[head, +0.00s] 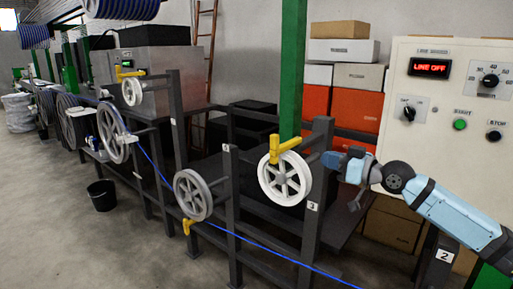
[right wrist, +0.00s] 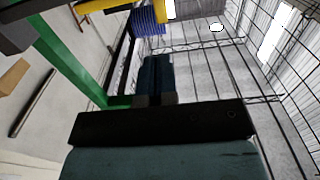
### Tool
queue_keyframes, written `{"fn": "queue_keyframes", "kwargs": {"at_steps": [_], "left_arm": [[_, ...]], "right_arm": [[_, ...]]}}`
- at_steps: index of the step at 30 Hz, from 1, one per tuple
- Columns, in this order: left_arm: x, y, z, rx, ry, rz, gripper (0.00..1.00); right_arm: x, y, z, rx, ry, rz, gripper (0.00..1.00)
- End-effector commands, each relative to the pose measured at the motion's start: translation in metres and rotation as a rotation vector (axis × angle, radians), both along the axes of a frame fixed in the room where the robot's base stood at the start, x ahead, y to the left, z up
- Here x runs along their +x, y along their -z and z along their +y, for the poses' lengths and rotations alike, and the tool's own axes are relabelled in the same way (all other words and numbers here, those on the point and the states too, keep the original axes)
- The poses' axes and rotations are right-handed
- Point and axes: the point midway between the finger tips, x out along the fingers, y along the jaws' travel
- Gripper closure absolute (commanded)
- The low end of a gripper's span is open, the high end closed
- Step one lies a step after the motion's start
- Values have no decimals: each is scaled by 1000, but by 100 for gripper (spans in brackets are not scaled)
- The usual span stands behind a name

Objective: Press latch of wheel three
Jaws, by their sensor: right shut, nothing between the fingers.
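A white spoked wheel (head: 285,179) is mounted beside a dark post with a "3" label (head: 312,206). Its yellow latch (head: 284,147) sits on the wheel's upper rim and sticks out to the right. My right gripper (head: 328,160) is shut and empty, just right of the wheel and a little below the latch's level; I cannot tell whether it touches anything. In the right wrist view the shut fingers (right wrist: 155,78) point up the picture, and a yellow bar (right wrist: 103,5), seemingly the latch, crosses the top edge. My left gripper is not in view.
A blue cable (head: 235,233) runs from the left wheels under a grey wheel (head: 192,194) to the lower right. A green post (head: 291,70) stands behind wheel three. A control panel (head: 450,95) reading "LINE OFF" stands right.

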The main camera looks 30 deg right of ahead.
Motion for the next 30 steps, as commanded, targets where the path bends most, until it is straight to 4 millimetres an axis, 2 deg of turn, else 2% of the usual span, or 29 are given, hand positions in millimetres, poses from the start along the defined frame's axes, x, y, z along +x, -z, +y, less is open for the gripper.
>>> {"fn": "queue_keyframes", "kwargs": {"at_steps": [4, 17, 23, 30], "left_arm": [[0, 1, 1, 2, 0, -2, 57], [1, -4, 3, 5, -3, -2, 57], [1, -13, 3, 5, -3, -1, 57], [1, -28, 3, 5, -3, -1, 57]], "right_arm": [[0, -9, -1, 3, -5, -6, 100], [6, -10, 1, 6, -3, -8, 100], [25, -12, 10, 5, -4, -10, 100], [61, -12, 24, 9, -3, -8, 100]]}}
